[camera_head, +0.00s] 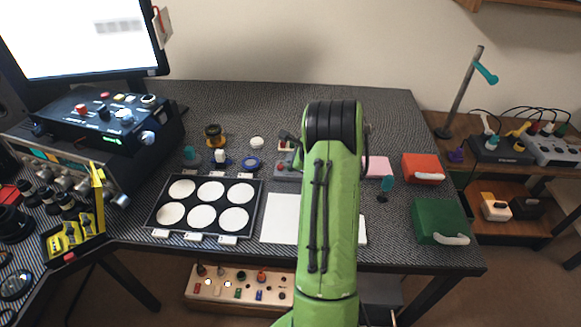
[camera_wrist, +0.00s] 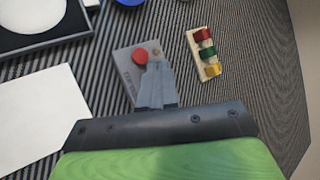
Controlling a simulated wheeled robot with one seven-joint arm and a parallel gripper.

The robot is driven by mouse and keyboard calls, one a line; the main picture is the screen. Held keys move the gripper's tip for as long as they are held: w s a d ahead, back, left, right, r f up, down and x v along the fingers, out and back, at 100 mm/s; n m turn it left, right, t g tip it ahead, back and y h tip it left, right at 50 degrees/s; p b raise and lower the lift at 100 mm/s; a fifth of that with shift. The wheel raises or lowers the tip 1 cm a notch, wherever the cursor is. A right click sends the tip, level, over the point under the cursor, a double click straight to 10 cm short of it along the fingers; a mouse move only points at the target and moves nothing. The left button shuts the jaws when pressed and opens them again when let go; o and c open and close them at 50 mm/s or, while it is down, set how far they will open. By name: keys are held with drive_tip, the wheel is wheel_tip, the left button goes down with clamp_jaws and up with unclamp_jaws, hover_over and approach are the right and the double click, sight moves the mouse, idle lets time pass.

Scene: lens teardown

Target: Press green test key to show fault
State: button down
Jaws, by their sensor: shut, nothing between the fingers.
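A pale strip (camera_wrist: 199,60) in the wrist view carries a red, a green and a yellow piece in a row; the green piece (camera_wrist: 208,54) is in the middle. Left of it lies a grey box (camera_wrist: 124,66) with a red round button (camera_wrist: 140,56) and printed lettering. My gripper (camera_wrist: 153,66) is shut and empty, its fingertips over the grey box beside the red button. I cannot tell whether they touch it. In the head view the grey box (camera_head: 284,167) shows left of my green arm, which hides the gripper.
A black tray (camera_head: 152,220) with white discs lies to the left, with a white sheet (camera_head: 279,218) beside it. A red box (camera_head: 421,165) and a green box (camera_head: 438,215) stand at the right. A monitor (camera_head: 80,35) and black equipment (camera_head: 105,118) fill the left.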

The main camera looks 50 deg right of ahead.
drive_tip(key=shift+f, duration=0.45)
drive_tip(key=shift+f+b, duration=0.45)
drive_tip(key=shift+b, duration=0.05)
idle(0.4)
drive_tip(key=shift+r, duration=0.15)
drive_tip(key=shift+r+p, duration=0.75)
wheel_tip(320, 180, up, 5)
drive_tip(key=p, duration=0.4)
idle(0.7)
